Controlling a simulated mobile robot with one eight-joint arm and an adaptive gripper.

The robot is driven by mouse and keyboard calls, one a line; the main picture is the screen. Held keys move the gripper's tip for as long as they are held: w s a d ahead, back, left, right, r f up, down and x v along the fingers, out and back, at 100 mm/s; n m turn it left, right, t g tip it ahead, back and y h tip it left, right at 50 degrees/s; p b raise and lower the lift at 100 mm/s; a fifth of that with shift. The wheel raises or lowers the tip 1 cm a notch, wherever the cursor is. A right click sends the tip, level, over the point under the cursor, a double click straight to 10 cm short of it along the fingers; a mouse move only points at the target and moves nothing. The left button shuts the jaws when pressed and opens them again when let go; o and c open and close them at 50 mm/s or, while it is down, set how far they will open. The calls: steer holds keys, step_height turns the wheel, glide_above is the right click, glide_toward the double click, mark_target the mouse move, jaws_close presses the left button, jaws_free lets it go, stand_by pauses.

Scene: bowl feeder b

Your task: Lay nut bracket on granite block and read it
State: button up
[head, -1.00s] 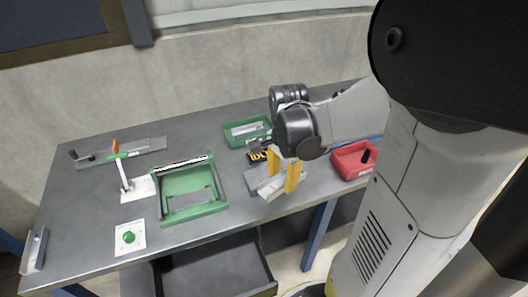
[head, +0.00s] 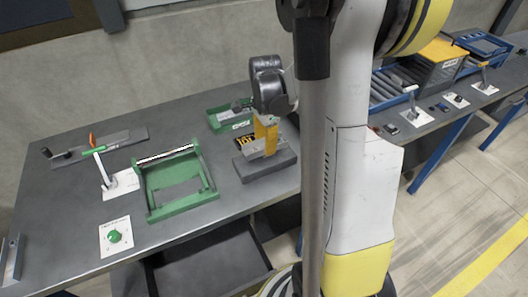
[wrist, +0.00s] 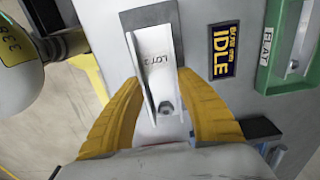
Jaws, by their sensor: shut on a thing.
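The nut bracket (wrist: 156,62) is a pale metal angle piece with a nut (wrist: 165,107) near its lower end in the wrist view. Lettering on its face starts with "LOT"; the rest is too small to read. My gripper (wrist: 158,82) is shut on the bracket, one yellow finger on each side. In the head view my gripper (head: 264,148) is above the grey granite block (head: 268,169), with the bracket (head: 252,149) low between the fingers. I cannot tell whether the bracket touches the block.
A green frame fixture (head: 180,184) stands left of the block, with a green knob (head: 114,236) on a white plate farther left. My column hides the table's right part.

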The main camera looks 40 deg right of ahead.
mark_target(265, 157)
steer(key=shift+f+b, duration=0.65)
steer(key=shift+f, duration=1.05)
steer(key=shift+f, duration=0.25)
steer(key=o, duration=1.3)
steer(key=shift+r, duration=0.1)
